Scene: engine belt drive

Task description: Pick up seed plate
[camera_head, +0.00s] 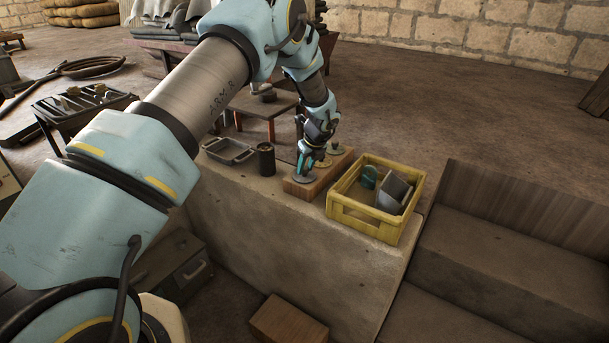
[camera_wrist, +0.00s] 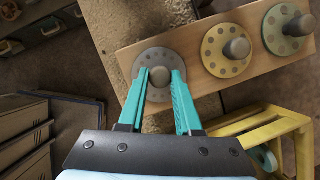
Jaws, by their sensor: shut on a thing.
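A grey round seed plate (camera_wrist: 147,66) with a ring of holes and a central knob (camera_wrist: 160,76) lies at the left end of a wooden board (camera_wrist: 199,82). In the head view the grey plate (camera_head: 304,179) is partly hidden by my gripper. My gripper (camera_head: 304,171) points down onto it. In the wrist view its teal fingers (camera_wrist: 160,82) are shut on the plate's knob, one on each side. The plate appears to rest on the board. A yellow plate (camera_wrist: 214,62) and an olive plate (camera_wrist: 273,42), both knobbed, sit beside it in a row.
A yellow crate (camera_head: 367,219) stands right of the board, holding a green round part (camera_head: 369,176) and a grey bin-like part (camera_head: 395,190). A black cylinder (camera_head: 265,159) and a dark tray (camera_head: 229,152) are to the left. All stand on a stone ledge (camera_head: 300,228).

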